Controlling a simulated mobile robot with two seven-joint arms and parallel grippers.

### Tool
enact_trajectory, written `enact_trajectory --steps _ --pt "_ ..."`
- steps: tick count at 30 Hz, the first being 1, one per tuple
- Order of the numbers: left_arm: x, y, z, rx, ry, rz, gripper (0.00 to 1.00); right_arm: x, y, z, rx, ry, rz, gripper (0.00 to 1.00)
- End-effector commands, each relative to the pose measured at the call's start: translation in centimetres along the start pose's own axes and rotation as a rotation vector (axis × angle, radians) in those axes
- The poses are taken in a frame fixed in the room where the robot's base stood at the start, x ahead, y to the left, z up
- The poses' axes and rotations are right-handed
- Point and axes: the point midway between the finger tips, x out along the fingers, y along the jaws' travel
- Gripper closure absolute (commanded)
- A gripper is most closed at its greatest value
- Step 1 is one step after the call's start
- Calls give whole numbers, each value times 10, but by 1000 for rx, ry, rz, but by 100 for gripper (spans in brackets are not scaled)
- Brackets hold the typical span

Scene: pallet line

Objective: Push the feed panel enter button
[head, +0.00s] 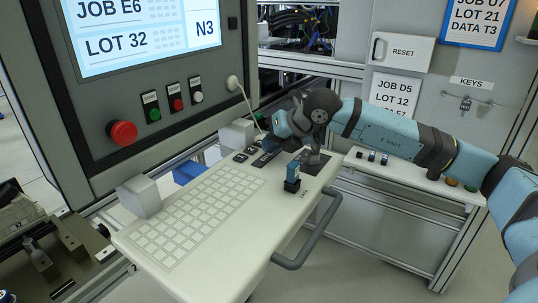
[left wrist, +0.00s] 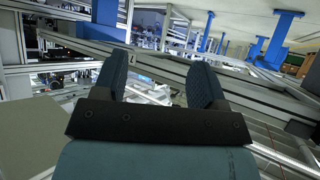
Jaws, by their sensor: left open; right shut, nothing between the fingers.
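The feed panel's screen (head: 145,32) is at the upper left of the head view, on a grey housing. A pale keyboard (head: 190,215) lies on the shelf below. Which button is enter, I cannot tell. My left gripper (left wrist: 165,90) is open and empty in the left wrist view, away from the panel.
A large red mushroom button (head: 122,134) sticks out of the housing. A grey handle (head: 312,237) runs along the shelf's right edge. A white RESET door (head: 403,51) is behind.

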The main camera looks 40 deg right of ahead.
Motion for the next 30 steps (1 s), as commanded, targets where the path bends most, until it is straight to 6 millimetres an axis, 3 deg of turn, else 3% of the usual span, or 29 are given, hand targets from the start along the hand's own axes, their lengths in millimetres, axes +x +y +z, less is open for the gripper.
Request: enact_trajectory --steps 20,30 --pt "-1 -4 3 11 -14 -3 35 -11 13 6 0 1 2 100" --pt "-8 -13 1 25 -35 -12 35 -34 30 23 -1 -1 3 100"
